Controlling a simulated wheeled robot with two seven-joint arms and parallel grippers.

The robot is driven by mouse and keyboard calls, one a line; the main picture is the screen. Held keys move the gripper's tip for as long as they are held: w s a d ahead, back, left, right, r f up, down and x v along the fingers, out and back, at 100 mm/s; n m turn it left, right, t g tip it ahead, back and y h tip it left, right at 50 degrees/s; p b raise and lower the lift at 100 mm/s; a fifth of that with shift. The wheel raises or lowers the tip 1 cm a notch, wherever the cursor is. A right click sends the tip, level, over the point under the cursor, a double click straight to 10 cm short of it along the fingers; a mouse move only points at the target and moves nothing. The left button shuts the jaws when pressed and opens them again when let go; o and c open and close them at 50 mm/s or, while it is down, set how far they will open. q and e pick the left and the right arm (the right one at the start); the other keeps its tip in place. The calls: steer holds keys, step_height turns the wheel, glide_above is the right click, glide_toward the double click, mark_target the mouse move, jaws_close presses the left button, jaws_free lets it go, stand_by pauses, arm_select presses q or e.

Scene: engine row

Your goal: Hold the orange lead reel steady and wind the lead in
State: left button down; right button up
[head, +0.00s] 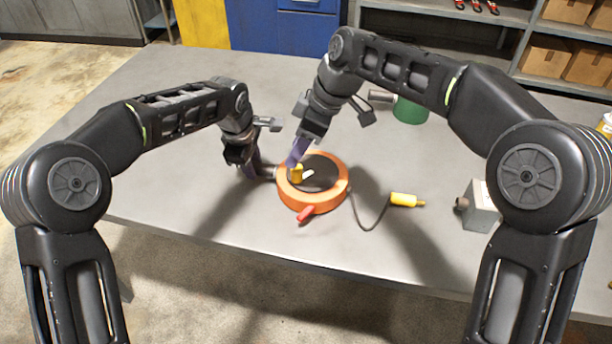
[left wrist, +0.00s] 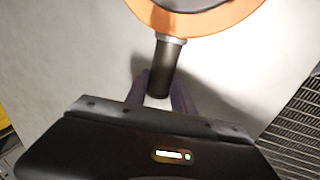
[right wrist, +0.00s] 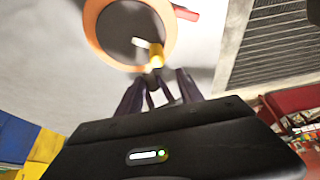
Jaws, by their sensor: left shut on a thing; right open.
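The orange lead reel (head: 302,207) lies flat on the table with a dark centre, a white crank arm (head: 307,174) and a yellow crank knob (head: 296,174). A red piece (head: 307,214) juts from its front edge. My left gripper (head: 257,171) is shut on the reel's dark side handle (left wrist: 164,70), at the reel's left. My right gripper (head: 293,160) is open, just behind the yellow knob; in the right wrist view its fingers (right wrist: 159,85) are near the knob (right wrist: 156,55). A dark lead (head: 372,222) runs from the reel's right side to a yellow plug (head: 404,200).
A grey box (head: 479,207) with a dark socket stands to the right of the plug. A green cylinder (head: 409,110) stands behind the reel. The table (head: 170,200) is clear on the left. Shelves with cardboard boxes (head: 548,62) stand at the back.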

mark_target(299, 168)
steer(key=shift+f, duration=3)
jaws_close()
